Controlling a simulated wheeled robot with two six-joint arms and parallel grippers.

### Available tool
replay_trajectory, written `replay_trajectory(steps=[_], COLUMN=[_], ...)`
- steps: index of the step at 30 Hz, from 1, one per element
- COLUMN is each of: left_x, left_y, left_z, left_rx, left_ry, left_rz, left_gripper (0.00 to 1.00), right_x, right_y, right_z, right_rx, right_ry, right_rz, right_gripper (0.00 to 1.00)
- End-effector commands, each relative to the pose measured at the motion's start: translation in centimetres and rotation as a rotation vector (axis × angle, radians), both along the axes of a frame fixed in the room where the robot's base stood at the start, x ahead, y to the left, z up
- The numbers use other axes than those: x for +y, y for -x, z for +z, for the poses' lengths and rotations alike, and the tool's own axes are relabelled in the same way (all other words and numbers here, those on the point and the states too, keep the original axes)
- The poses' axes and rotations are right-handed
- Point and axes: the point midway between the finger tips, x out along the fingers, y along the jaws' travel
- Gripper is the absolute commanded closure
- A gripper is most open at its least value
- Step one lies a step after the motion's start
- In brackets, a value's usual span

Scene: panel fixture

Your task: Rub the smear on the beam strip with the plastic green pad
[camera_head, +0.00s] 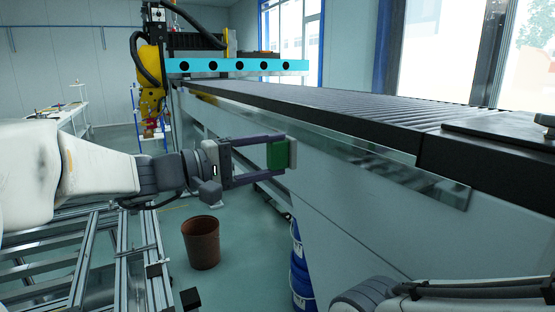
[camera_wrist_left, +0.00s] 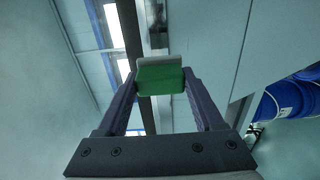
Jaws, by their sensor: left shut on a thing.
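My left gripper (camera_head: 275,156) is shut on the green pad (camera_head: 278,154), which has a pale grey face on its far side. In the left wrist view the pad (camera_wrist_left: 160,80) sits between the two purple-grey fingers. The beam strip (camera_head: 345,153) is a shiny metallic band along the side of the long beam, below its dark top. The pad is left of the strip's near part and looks apart from it. Darker mottled patches show on the strip's near half, but I cannot clearly pick out the smear. My right gripper is out of view.
The long pale beam body (camera_head: 355,215) fills the right side. A brown bin (camera_head: 201,243) and blue buckets (camera_head: 301,265) stand on the floor below. A yellow machine (camera_head: 150,75) and a cyan bar (camera_head: 240,66) are at the back. An aluminium frame (camera_head: 120,260) is at lower left.

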Motion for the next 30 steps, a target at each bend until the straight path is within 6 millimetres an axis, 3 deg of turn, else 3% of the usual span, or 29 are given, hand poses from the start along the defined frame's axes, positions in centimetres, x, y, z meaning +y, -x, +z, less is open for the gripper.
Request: replay_trajectory(steps=[15,30], left_x=[-0.3,-4.5], left_y=[-0.1,-2.8], left_z=[0.0,-0.1], left_rx=[-0.001,-0.001], left_ry=[-0.001,0.0], left_rz=[-0.002,-0.002], left_gripper=[0.75,0.75], right_x=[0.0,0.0], right_y=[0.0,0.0], right_z=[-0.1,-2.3], right_rx=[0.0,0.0], right_ry=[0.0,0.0], right_rz=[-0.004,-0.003], right_gripper=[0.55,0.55])
